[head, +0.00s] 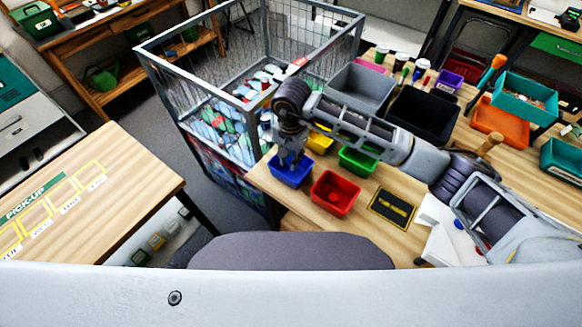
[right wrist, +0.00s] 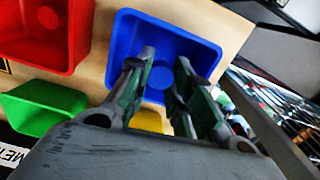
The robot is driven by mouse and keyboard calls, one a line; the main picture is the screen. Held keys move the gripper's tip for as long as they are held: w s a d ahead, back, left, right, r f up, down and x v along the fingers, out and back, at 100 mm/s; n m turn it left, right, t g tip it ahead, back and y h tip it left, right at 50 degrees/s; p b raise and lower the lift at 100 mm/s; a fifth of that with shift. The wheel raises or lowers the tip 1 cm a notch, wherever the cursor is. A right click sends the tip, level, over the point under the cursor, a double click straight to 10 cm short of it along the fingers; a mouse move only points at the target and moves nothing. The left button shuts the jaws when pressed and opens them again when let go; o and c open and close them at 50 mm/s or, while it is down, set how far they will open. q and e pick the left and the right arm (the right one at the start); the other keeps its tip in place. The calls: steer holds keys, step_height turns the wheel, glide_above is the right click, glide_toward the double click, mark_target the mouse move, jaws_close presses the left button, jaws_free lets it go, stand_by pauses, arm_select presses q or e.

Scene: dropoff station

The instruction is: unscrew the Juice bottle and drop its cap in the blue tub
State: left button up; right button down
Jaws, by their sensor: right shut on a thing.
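The blue tub (head: 290,172) stands at the near left corner of the wooden table; it also fills the upper middle of the right wrist view (right wrist: 205,52). My right gripper (head: 291,158) points down over this tub. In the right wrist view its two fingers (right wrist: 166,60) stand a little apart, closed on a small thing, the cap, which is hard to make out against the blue. A blue round shape shows between the fingertips, but I cannot tell whether it is the cap or part of the tub floor. I cannot pick out the Juice bottle. My left gripper is not in view.
A red tub (head: 335,193), a green tub (head: 358,161) and a yellow tub (head: 320,141) stand close by. A wire cage (head: 165,85) of bottles borders the table. Grey (head: 360,88) and black (head: 424,115) bins stand behind my right arm.

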mark_target(291, 173)
steer(key=shift+f, duration=1.2)
steer(key=shift+f, duration=0.1)
steer(key=shift+f+p, duration=0.55)
steer(key=shift+f, duration=1.25)
steer(key=shift+f, duration=0.15)
steer(key=c, duration=1.3)
jaws_free()
steer(key=shift+r, duration=0.2)
steer(key=shift+r+b, duration=1.3)
steer(key=shift+r, duration=4.65)
